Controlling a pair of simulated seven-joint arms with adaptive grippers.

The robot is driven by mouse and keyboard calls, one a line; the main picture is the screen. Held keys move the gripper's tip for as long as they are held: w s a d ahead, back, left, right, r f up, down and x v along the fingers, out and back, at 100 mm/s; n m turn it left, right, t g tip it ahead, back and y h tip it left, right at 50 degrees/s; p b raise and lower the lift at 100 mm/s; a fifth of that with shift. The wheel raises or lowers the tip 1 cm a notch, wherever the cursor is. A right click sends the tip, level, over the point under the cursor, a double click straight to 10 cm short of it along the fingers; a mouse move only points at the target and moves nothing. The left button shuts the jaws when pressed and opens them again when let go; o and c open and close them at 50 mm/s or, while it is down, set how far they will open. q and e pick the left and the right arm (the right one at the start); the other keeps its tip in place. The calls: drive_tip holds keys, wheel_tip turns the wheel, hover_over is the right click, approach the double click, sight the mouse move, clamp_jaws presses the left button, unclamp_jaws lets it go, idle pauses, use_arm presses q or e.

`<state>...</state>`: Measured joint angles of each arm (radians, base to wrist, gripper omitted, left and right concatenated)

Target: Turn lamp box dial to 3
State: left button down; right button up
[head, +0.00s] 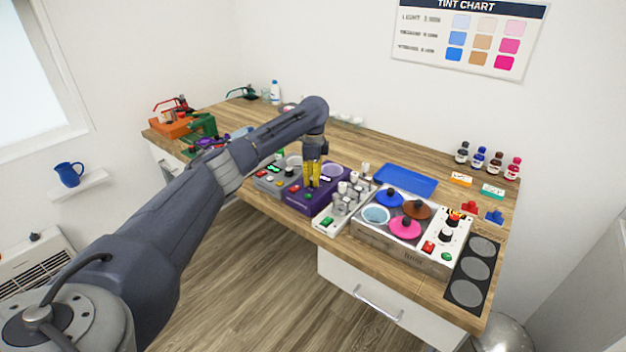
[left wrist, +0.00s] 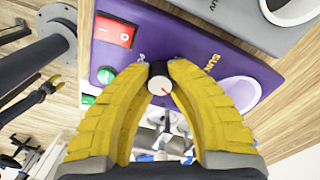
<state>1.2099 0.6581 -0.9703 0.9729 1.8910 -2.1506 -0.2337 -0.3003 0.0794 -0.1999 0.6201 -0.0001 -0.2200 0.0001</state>
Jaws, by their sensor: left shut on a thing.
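A purple box (head: 301,207) stands near the table's front edge. It also fills much of the left wrist view (left wrist: 212,47), with a red switch (left wrist: 113,30), a green button (left wrist: 105,75) and a round pale opening (left wrist: 243,92). My left gripper (head: 312,184) reaches down onto it from above. In the left wrist view its yellow fingers are shut on a small dial (left wrist: 159,86) with a white cap and a red pointer line. I cannot read the scale. A small, distant yellow-tipped gripper, seemingly my right one (left wrist: 52,84), shows at the left; its opening is unclear.
A grey box (head: 268,182) stands close on the left of the purple one. A white panel with several grey knobs (head: 326,222) stands close on its right, then a unit with colored lids (head: 404,230). A blue tray (head: 407,180) lies behind.

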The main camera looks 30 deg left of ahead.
use_arm(q)
drive_tip(key=m, duration=0.4)
drive_tip(key=shift+a, duration=0.1)
drive_tip(key=shift+m, duration=2.1)
drive_tip(key=c, duration=1.1)
unclamp_jaws()
drive_tip(key=shift+w+r, duration=0.1)
wheel_tip(320, 180, up, 12)
drive_tip(key=shift+w+f, duration=0.1)
drive_tip(key=shift+w, duration=0.05)
